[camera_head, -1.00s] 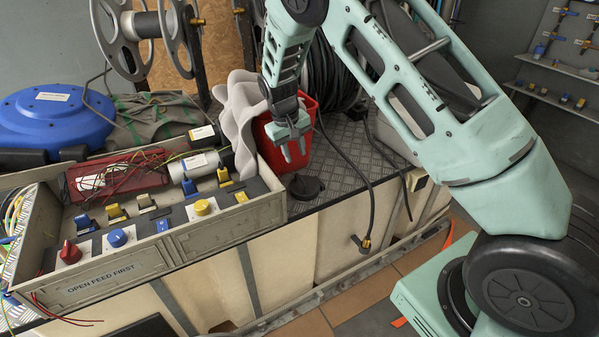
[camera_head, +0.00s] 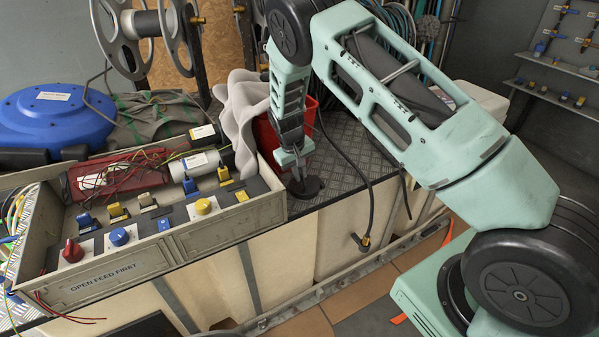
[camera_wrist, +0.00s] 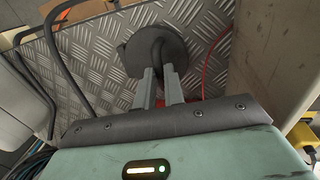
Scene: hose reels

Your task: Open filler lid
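The filler lid is a round black cap (camera_head: 306,187) lying flat on the checker-plate deck, right of the control box. In the wrist view the lid (camera_wrist: 138,58) shows a raised bar across its top. My gripper (camera_head: 298,178) points down at the lid. In the wrist view its two fingers (camera_wrist: 160,75) stand either side of the raised bar, with a narrow gap between them. I cannot tell whether they press on the bar. The lid looks seated on the deck, and the fingers cover part of it.
A control box (camera_head: 120,262) labelled "OPEN FEED FIRST" with several knobs stands left of the lid. A red bin (camera_head: 268,140) and a grey cloth (camera_head: 238,115) are close behind my gripper. A black hose (camera_head: 371,205) hangs over the deck edge at right.

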